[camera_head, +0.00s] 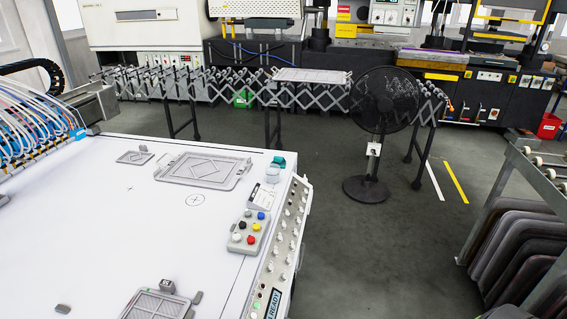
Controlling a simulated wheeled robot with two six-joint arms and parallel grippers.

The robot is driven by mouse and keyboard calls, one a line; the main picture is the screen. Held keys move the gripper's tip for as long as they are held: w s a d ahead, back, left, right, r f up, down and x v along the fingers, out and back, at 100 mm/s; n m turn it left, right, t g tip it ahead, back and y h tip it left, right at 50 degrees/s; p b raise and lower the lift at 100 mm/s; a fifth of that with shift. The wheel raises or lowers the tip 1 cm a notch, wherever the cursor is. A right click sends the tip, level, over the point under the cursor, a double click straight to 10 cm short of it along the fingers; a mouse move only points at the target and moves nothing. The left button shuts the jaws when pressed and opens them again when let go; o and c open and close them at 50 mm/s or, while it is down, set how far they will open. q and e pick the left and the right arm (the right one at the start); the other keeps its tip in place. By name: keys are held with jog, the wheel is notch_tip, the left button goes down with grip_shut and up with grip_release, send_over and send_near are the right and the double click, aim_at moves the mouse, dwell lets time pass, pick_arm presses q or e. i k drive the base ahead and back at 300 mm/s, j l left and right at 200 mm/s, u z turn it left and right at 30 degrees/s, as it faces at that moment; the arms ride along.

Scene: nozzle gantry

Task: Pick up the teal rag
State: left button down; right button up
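A small teal item (278,162), which looks like the rag, lies bunched near the far right corner of the white table (110,245). It is too small to make out its folds. It sits just behind a small clear-and-white round container (272,174). Neither of my grippers is in view.
A grey framed tray (203,170) lies left of the teal item. A button box (248,232) and a knob panel (288,230) line the table's right edge. A black fan (384,105) stands on open floor beyond. A rack of dark panels (520,240) is at right.

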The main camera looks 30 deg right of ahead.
aim_at(279, 161)
jog(key=l+u, duration=0.1)
jog(key=l, duration=0.55)
jog(key=l+u, duration=0.1)
jog(key=l, duration=0.55)
jog(key=k+l+u, duration=0.1)
jog(key=l, duration=0.5)
